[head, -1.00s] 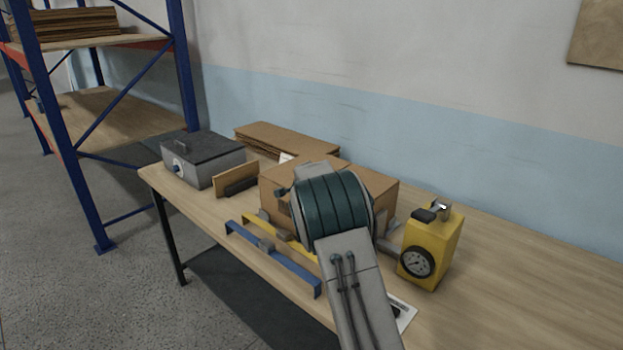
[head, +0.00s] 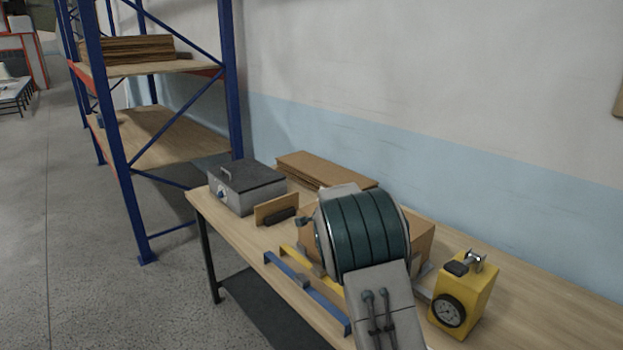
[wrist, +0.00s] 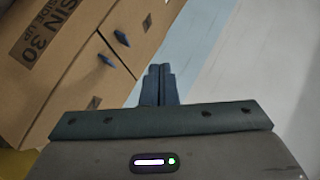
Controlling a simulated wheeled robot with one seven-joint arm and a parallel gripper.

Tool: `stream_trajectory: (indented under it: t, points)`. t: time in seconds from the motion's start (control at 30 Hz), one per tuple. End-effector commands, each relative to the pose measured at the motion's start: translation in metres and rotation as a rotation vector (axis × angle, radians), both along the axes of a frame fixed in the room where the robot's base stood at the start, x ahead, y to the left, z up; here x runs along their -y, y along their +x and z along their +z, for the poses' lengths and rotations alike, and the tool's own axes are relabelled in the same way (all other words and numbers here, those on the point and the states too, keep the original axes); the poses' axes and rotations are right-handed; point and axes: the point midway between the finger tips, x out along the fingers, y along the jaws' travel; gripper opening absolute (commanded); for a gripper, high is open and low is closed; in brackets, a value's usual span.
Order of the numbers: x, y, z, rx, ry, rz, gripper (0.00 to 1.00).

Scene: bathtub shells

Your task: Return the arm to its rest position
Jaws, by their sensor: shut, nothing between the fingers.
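My gripper (wrist: 159,85) shows in the wrist view with its two dark fingers together and nothing between them. A cardboard box (wrist: 85,60) with dark printing fills the left of that view, beside and beyond the fingers. In the head view my arm with its dark green ribbed joint rises in front of the cardboard box (head: 421,243) and covers most of it. The fingers are hidden behind my arm there.
The wooden table (head: 545,304) also bears a yellow device with a round dial (head: 464,297), a grey lidded box (head: 247,188), flat cardboard (head: 325,170) and a blue bar (head: 308,292). Blue shelving (head: 112,140) stands left. A wall runs behind. Floor at left is clear.

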Motion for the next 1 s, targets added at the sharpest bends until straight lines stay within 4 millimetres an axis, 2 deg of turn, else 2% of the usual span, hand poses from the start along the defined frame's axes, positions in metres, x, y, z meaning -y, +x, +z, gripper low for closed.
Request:
stream_trajectory:
  t: [0.1, 0.27, 0.5, 0.77, 1.0]
  points:
    - [0.002, -0.031, 0.019, -0.064, -0.026, 0.082, 0.0]
    - [-0.001, -0.086, 0.037, -0.17, -0.088, 0.229, 0.0]
    - [-0.006, -0.184, 0.053, -0.318, -0.212, 0.459, 0.0]
    - [-0.006, -0.304, 0.049, -0.477, -0.39, 0.699, 0.0]
    - [0.004, -0.417, 0.027, -0.642, -0.579, 0.893, 0.0]
